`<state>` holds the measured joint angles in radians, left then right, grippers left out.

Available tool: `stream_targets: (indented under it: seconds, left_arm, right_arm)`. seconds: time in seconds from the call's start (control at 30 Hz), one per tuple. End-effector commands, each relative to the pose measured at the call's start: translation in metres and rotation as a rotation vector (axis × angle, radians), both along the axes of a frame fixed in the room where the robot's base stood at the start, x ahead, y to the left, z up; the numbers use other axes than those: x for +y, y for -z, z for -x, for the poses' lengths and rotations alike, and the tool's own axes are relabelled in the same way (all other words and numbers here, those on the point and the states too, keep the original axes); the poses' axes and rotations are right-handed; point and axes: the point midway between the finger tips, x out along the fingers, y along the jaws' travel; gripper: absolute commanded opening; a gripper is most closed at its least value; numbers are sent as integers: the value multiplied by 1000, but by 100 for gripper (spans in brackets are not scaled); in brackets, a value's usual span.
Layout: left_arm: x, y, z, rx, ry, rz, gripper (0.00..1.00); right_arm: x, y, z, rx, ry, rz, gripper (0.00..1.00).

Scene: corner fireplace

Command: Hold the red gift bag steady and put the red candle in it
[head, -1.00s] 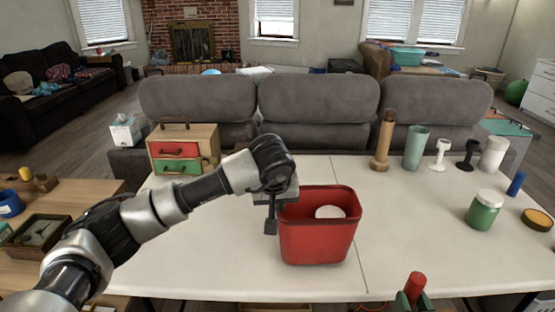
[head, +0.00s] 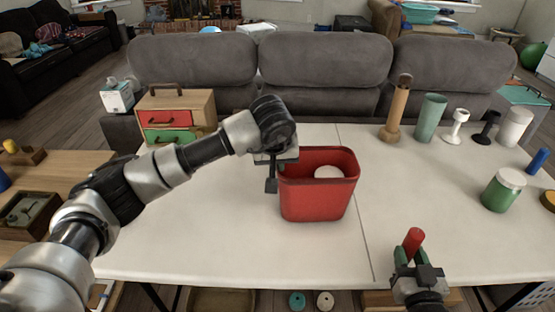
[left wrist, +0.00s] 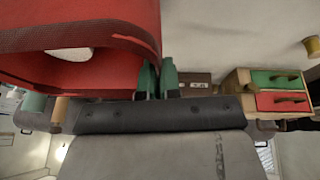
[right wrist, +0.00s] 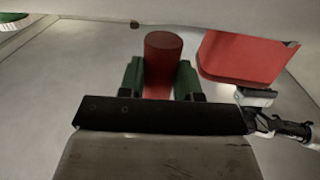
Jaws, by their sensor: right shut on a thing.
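The red gift bag (head: 315,203), an open-topped red container, stands upright on the white table. My left gripper (head: 272,178) is at its left rim. In the left wrist view the green fingertips (left wrist: 158,80) are close together at the edge of the bag wall (left wrist: 120,25); whether they press on it is unclear. My right gripper (head: 411,258) is shut on the red candle (head: 413,243) and holds it upright near the table's front edge, right of and nearer than the bag. The candle (right wrist: 163,60) stands between the green fingers in the right wrist view, apart from the bag.
A white round thing (head: 328,172) shows inside the bag. A green jar with a white lid (head: 502,190) stands at the right. A wooden bottle (head: 397,110), a green tumbler (head: 430,117) and other items line the back right. The table between candle and bag is clear.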

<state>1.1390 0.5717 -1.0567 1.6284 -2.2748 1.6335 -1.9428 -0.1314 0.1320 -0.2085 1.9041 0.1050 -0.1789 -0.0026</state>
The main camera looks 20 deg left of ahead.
Motion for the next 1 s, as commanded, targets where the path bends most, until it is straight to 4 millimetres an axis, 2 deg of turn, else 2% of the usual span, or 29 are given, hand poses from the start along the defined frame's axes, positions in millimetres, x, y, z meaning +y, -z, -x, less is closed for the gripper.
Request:
stream_targets:
  seconds: [0.87, 1.0]
  left_arm:
    - [0, 3, 0, -3, 0, 1, 0]
    - [0, 4, 0, 0, 0, 0, 22]
  right_arm:
    - [0, 4, 0, -1, 0, 0, 9]
    - [0, 4, 0, -1, 0, 0, 9]
